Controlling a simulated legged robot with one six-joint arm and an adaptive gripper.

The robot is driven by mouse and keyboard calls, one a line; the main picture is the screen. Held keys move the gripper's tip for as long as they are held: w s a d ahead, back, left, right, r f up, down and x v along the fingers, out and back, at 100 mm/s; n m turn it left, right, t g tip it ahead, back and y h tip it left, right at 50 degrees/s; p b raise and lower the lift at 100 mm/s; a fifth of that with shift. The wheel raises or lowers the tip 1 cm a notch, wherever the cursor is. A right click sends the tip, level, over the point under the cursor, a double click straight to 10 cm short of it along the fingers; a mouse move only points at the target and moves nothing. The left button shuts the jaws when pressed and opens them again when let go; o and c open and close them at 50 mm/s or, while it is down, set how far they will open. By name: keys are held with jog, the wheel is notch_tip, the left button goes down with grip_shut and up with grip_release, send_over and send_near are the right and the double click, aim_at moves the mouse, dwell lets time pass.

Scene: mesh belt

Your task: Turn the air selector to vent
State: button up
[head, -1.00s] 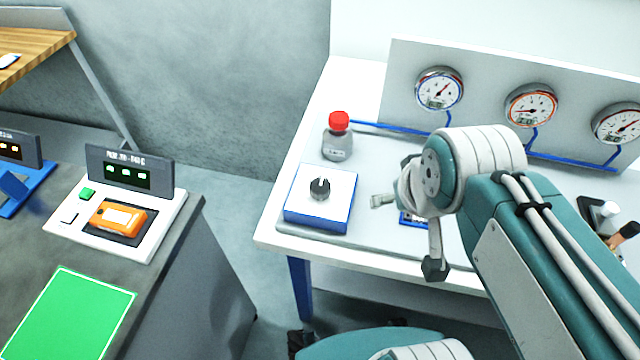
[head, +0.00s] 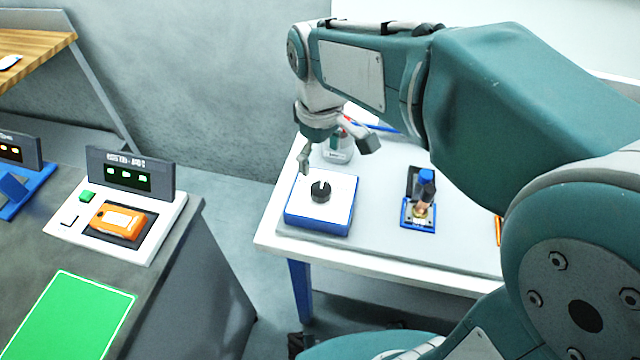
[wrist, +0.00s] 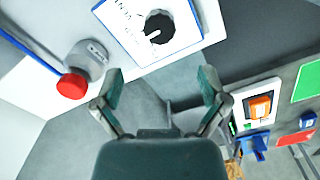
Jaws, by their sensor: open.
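The air selector is a black round knob (head: 321,191) with a white pointer mark, on a white-topped blue box (head: 318,226) near the left end of the white table. In the wrist view the knob (wrist: 159,27) lies beyond the fingers near the top, with dark lettering beside it, partly legible. Its pointer lies across the knob there. My gripper (head: 335,158) hangs above and behind the box in the head view, fingers spread and empty. In the wrist view my gripper (wrist: 160,82) has its two fingers wide apart, and neither touches the knob.
A grey cylinder (wrist: 87,60) with a red button (wrist: 71,87) stands near one finger in the wrist view. A blue-capped fitting (head: 425,185) stands right of the box. A separate bench (head: 160,290) at left holds an orange device (head: 118,220) and green mat (head: 75,315).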

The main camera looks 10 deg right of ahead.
aim_at(321, 188)
notch_tip(321, 188, down, 9)
jog(key=shift+f, duration=0.1)
dwell(0.3)
jog(key=c, duration=1.1)
